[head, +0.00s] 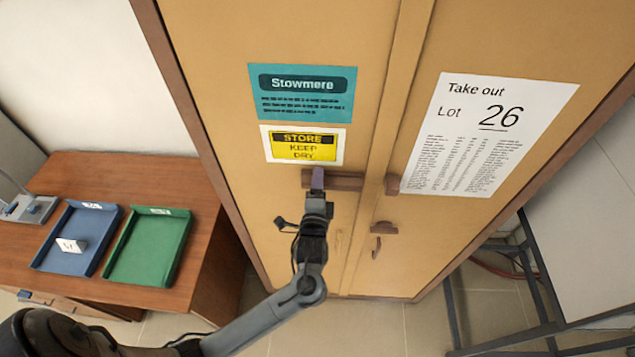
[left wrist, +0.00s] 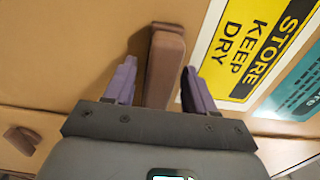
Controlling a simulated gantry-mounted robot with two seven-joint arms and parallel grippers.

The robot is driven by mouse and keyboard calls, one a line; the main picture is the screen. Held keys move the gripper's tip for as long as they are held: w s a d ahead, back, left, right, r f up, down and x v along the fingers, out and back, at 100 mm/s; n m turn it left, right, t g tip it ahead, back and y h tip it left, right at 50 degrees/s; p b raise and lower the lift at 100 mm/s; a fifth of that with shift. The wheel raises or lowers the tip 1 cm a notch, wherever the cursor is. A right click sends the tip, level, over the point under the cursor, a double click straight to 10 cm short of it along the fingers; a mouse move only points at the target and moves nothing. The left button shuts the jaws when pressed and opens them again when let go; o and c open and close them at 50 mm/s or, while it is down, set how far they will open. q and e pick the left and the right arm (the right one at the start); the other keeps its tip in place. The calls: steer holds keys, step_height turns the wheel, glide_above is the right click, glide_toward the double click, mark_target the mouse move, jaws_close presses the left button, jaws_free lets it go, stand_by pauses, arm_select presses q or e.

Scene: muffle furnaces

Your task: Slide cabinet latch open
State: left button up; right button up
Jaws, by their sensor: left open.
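A tall tan cabinet (head: 370,60) with two doors fills the middle of the head view. A brown wooden latch bar (head: 345,182) lies across the left door near the seam. A small brown block (head: 392,185) sits on the right door, with a gap between it and the bar. My left gripper (head: 318,180) is at the bar's left part. In the left wrist view its purple fingers (left wrist: 160,85) are open, one on each side of the latch bar (left wrist: 165,60). Whether they touch it I cannot tell. My right gripper is not in view.
Another brown block (head: 384,228) sits lower on the right door. A wooden desk (head: 130,180) with a blue tray (head: 97,220) and a green tray (head: 150,245) stands at left. A dark metal frame (head: 540,285) stands at right.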

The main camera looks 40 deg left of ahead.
arm_select(q)
steer(key=b+v, duration=0.1)
steer(key=v, duration=0.9)
steer(key=shift+s+b, duration=0.2)
steer(key=shift+b, duration=0.15)
steer(key=s+a+f+m+h+p, duration=0.1)
steer(key=s+a+h+p, duration=0.15)
steer(key=s, duration=0.25)
steer(key=s+d+f+n+g+h+p, duration=0.1)
steer(key=s+d+f+n+g+h, duration=0.1)
steer(key=s, duration=0.5)
steer(key=s+d+f+n+g+h+p, duration=0.1)
steer(key=s+d+f+n+g+h, duration=0.1)
steer(key=s+d+n+g+h, duration=0.3)
steer(key=s+n+g+h, duration=0.1)
steer(key=s+n+g, duration=0.1)
steer(key=n+g, duration=0.1)
steer(key=shift+g, duration=0.6)
